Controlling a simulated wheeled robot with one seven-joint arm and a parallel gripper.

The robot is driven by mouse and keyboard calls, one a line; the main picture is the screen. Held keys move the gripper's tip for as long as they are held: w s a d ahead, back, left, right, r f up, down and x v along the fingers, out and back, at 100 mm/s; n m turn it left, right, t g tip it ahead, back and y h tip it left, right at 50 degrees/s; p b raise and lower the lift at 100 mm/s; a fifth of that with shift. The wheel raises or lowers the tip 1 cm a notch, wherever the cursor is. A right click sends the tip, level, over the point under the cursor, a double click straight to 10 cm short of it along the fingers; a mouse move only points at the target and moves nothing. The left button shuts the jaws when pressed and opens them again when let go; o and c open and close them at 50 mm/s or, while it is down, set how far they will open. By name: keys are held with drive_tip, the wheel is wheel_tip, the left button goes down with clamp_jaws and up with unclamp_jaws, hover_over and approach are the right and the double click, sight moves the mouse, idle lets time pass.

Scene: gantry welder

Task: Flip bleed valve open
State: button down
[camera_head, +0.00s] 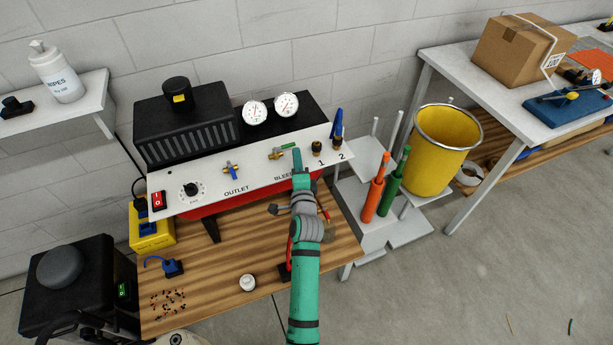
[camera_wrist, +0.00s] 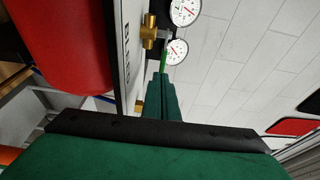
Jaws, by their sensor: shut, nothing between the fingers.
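The bleed valve (camera_head: 275,154) is a brass fitting with a green lever, on the white panel of the compressor above the BLEED label. In the head view its lever (camera_head: 289,147) points right, along the panel. My gripper (camera_head: 297,153) is shut and empty, with its tips close to the lever's right end; I cannot tell whether they touch. In the wrist view the brass valve body (camera_wrist: 149,32) is at top centre, beyond my gripper's green fingers (camera_wrist: 162,82). A thin green strip beyond the tips looks like the lever, partly hidden by them.
Two round gauges (camera_head: 255,112) stand behind the panel. A blue-handled outlet valve (camera_head: 231,169) is to the left, numbered brass fittings (camera_head: 317,148) to the right. The red tank (camera_wrist: 65,40) lies below the panel. The wooden bench (camera_head: 225,262) holds small loose items.

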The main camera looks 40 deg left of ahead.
drive_tip(key=s+d, duration=0.5)
drive_tip(key=d, duration=0.6)
drive_tip(key=shift+s, duration=0.35)
drive_tip(key=shift+d, duration=0.15)
drive_tip(key=s+d+f+t+h, duration=0.1)
drive_tip(key=s+d+f+h, duration=0.25)
drive_tip(key=d, duration=0.35)
drive_tip(key=s+d+f+n+t+h, duration=0.1)
drive_tip(key=s+d+f+h, duration=0.15)
drive_tip(key=s+d, duration=0.4)
drive_tip(key=s+d+f+t+h, duration=0.1)
drive_tip(key=s+d+f+h, duration=0.2)
drive_tip(key=d, duration=0.5)
drive_tip(key=s+d+r+n+h, duration=0.2)
drive_tip(key=s+d, duration=0.4)
drive_tip(key=s, duration=0.3)
drive_tip(key=s+d+r+n+h, duration=0.2)
drive_tip(key=s+d+r+n, duration=0.2)
drive_tip(key=s, duration=0.4)
drive_tip(key=d+n, duration=0.1)
drive_tip(key=d, duration=0.1)
drive_tip(key=shift+s+d+n, duration=0.3)
drive_tip(key=shift+s+d, duration=0.05)
drive_tip(key=shift+d, duration=0.05)
